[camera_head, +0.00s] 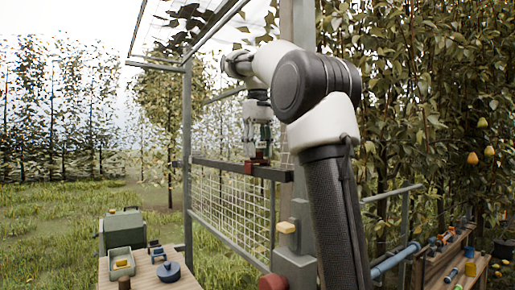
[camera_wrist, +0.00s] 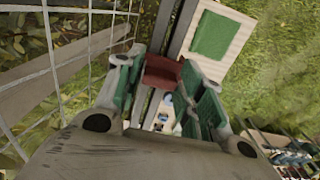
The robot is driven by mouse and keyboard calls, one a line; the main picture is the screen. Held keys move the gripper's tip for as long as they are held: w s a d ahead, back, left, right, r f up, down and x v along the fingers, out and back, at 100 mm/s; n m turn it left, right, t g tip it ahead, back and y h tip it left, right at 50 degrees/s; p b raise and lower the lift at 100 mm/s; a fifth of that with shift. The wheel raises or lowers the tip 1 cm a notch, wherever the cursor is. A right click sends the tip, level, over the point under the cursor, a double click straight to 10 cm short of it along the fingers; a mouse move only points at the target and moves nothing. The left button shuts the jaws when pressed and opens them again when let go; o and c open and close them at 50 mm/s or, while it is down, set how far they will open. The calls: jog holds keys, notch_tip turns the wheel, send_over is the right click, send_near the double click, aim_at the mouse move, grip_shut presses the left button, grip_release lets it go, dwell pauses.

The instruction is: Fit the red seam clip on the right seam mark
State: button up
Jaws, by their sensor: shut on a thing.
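The red seam clip (camera_head: 257,161) is at the dark horizontal rail (camera_head: 220,166) in the head view, directly under my gripper (camera_head: 259,150). My gripper points down and is shut on the clip. In the wrist view the red clip (camera_wrist: 163,72) lies between the green-padded fingers (camera_wrist: 165,88), over the dark rail (camera_wrist: 179,25). Whether the clip is seated on the rail or just touching it, I cannot tell. I cannot make out the right seam mark; the clip and fingers cover that part of the rail.
A wire mesh panel (camera_head: 230,205) hangs below the rail, beside an upright post (camera_head: 187,140). A wooden table (camera_head: 178,284) with a green box (camera_head: 124,230) and a blue round item (camera_head: 169,271) stands at lower left. A tool bench (camera_head: 440,262) is at right, near pear foliage.

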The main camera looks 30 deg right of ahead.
jog(key=shift+f, duration=0.45)
dwell(0.3)
jog(key=o, duration=1)
jog(key=shift+r, duration=0.1)
